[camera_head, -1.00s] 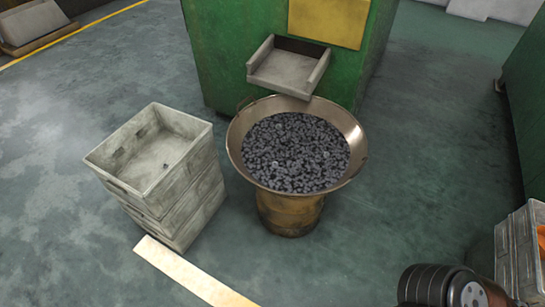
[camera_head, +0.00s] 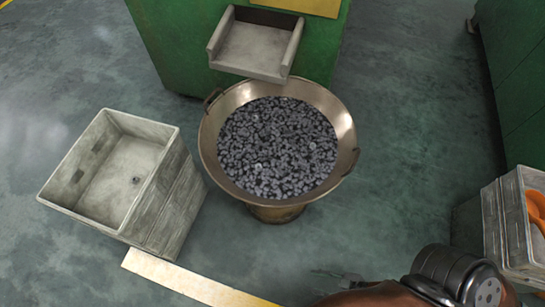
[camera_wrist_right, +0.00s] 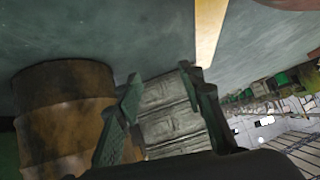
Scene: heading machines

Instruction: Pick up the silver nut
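My right gripper (camera_head: 325,274) is at the lower right of the head view, well away from both pan and crate. In the right wrist view its fingers (camera_wrist_right: 162,76) are spread apart, with stacked crates (camera_wrist_right: 168,125) beyond the empty gap. My left gripper is not in view.
A green machine (camera_head: 165,50) with a grey chute (camera_head: 255,48) stands behind the pan. Grey crates with orange contents (camera_head: 510,225) stand at the right. A yellow floor stripe (camera_head: 190,285) runs in front. A rusty drum (camera_wrist_right: 62,120) fills the left of the wrist view.

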